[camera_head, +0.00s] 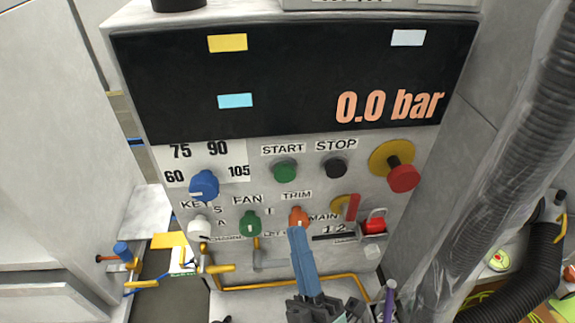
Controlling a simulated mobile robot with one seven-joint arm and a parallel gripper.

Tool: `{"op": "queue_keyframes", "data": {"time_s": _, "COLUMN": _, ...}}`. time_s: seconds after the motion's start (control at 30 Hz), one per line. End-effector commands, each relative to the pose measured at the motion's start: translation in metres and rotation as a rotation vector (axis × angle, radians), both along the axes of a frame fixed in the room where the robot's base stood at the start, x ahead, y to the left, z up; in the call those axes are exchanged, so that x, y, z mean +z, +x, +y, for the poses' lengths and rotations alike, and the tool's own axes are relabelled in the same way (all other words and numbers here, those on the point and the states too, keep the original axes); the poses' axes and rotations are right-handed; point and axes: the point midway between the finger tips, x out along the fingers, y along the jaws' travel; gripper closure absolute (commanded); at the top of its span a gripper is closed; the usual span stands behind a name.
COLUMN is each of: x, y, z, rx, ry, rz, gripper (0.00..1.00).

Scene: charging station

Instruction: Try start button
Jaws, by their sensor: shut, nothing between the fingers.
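The green START button (285,171) sits on the grey control panel (310,183), under the label "START". My gripper (297,232) reaches up from the bottom of the picture with its blue fingers together and nothing held. Its tips are just below the orange TRIM knob (298,216) in the picture, lower than the START button and a little to its right. I cannot tell whether the tips touch the panel. The START button is fully in sight.
The black STOP button (334,168) is right of START, and the red emergency knob (403,177) sticks out further right. A blue knob (203,185), green FAN knob (250,222) and red switch (374,225) surround it. The display (390,106) reads 0.0 bar. A dark hose (530,120) hangs right.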

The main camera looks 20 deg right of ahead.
Motion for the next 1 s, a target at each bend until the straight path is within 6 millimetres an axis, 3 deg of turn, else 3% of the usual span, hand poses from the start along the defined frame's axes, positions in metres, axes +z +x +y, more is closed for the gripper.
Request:
{"op": "queue_keyframes", "data": {"time_s": 0.33, "x": 0.001, "y": 0.009, "z": -0.003, "rx": 0.001, "ry": 0.0, "rz": -0.003, "gripper": 1.0}}
{"op": "queue_keyframes", "data": {"time_s": 0.8, "x": -0.003, "y": 0.069, "z": -0.02, "rx": 0.002, "ry": 0.001, "rz": -0.004, "gripper": 1.0}}
{"op": "queue_keyframes", "data": {"time_s": 1.0, "x": -0.001, "y": 0.083, "z": -0.023, "rx": 0.001, "ry": 0.0, "rz": -0.003, "gripper": 1.0}}
